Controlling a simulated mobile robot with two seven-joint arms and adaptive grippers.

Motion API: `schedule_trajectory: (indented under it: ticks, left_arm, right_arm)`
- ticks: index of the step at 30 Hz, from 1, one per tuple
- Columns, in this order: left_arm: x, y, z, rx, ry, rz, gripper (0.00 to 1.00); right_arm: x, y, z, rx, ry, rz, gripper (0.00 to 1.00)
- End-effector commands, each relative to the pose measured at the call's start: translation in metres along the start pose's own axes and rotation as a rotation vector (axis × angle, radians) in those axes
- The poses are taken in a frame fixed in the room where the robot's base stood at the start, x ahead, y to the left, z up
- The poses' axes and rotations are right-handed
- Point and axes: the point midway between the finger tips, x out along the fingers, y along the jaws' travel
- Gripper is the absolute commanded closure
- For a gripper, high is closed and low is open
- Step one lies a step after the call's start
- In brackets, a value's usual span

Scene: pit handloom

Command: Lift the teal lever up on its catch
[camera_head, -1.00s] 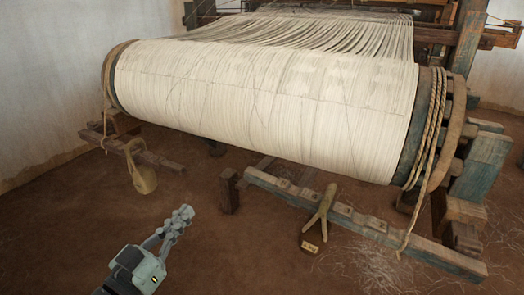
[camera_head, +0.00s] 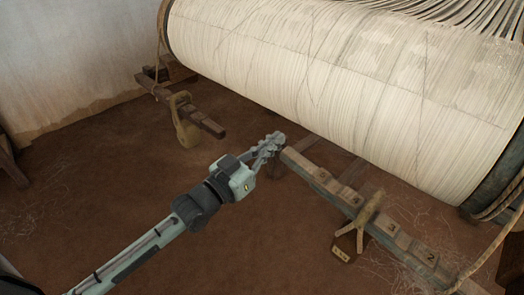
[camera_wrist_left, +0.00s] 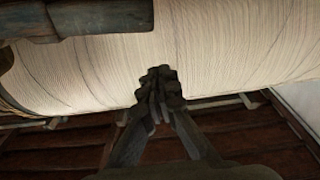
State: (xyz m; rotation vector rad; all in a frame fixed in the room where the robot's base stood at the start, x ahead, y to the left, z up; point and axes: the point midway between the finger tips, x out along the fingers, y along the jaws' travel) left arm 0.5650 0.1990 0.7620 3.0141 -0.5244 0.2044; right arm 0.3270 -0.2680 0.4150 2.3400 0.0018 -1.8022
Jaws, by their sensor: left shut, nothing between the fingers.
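The teal lever (camera_head: 334,186) is a long worn beam low in front of the cloth roll, running from the middle of the head view down to the lower right. Several blocks, some numbered, sit along its top. A forked piece with a tagged dark weight (camera_head: 344,246) hangs over it. My left gripper (camera_head: 270,143) is shut and empty at the lever's left end; whether it touches is unclear. In the left wrist view its closed fingers (camera_wrist_left: 158,80) show against the cloth roll. I cannot make out the catch. My right gripper is out of view.
The big pale warp roll (camera_head: 330,75) lies just behind and above the lever. A tan weight (camera_head: 185,122) hangs from a short beam at the left. Loose threads lie on the floor at the right.

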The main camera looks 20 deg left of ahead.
Motion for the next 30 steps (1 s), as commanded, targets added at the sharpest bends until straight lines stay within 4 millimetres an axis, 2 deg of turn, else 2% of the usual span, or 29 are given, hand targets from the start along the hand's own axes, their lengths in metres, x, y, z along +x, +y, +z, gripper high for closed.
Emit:
schedule_trajectory:
  ticks: [1, 5, 6, 12, 26, 30]
  left_arm:
    - [0.013, 0.0, -0.003, 0.0, 0.004, 0.0, 1.0]
    - [0.038, 0.0, -0.002, 0.0, 0.003, 0.0, 1.0]
    - [0.031, 0.0, 0.012, -0.001, -0.007, 0.0, 1.0]
    - [0.022, 0.0, 0.033, 0.0, -0.003, 0.0, 1.0]
    - [0.02, 0.0, 0.039, -0.001, -0.001, 0.001, 1.0]
    - [0.018, -0.002, 0.052, -0.02, -0.004, -0.004, 1.0]
  right_arm:
    - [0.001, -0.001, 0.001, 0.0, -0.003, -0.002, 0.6]
    - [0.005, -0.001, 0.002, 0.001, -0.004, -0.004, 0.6]
    - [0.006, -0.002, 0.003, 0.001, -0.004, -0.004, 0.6]
    - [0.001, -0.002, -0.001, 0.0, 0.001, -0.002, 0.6]
    - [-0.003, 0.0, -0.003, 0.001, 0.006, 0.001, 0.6]
    - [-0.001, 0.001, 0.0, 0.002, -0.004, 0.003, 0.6]
